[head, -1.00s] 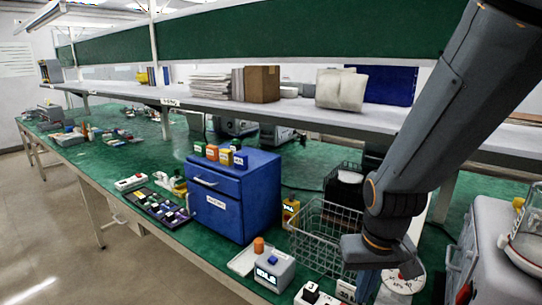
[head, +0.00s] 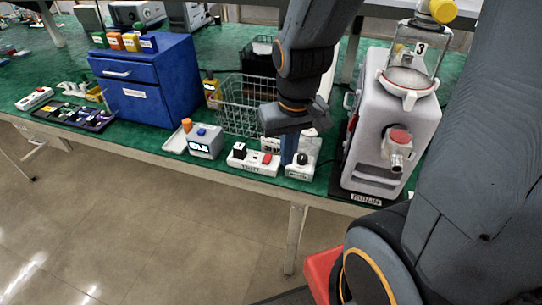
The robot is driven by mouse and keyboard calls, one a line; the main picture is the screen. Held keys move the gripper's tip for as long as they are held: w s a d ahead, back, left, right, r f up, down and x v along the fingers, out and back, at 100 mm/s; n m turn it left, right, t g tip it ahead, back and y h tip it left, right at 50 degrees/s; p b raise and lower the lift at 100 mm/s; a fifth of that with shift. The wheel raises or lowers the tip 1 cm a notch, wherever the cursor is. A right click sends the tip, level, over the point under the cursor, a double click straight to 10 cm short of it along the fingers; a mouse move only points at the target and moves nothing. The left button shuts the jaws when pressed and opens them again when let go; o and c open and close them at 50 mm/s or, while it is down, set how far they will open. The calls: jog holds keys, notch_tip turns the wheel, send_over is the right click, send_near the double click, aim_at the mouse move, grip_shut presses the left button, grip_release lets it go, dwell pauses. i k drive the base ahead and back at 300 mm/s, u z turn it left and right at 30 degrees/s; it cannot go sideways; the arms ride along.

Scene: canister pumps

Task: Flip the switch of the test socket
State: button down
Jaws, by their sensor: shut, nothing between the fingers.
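A white socket block (head: 253,162) lies near the table's front edge in the head view. It has a black plug or block (head: 239,149) at its left end and a red switch (head: 267,158) toward its right end. Its front label is too small to read surely, but it seems to be the test socket. My gripper (head: 289,160) points down just right of the red switch, its narrow blue-grey fingers shut and empty. Whether the tips touch anything cannot be told. The switch's exact tilt is too small to tell.
A white unit with a black knob (head: 302,160) stands close right of my gripper. A wire basket (head: 245,108) is behind, and a large grey pump machine (head: 390,125) is at the right. A small display box (head: 206,141) and blue drawer cabinet (head: 150,85) are left.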

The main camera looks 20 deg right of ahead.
aim_at(266, 159)
jog(key=k, duration=0.25)
jog(key=u, duration=1.3)
jog(key=k, duration=0.65)
jog(key=z, duration=1)
jog(key=i, duration=1)
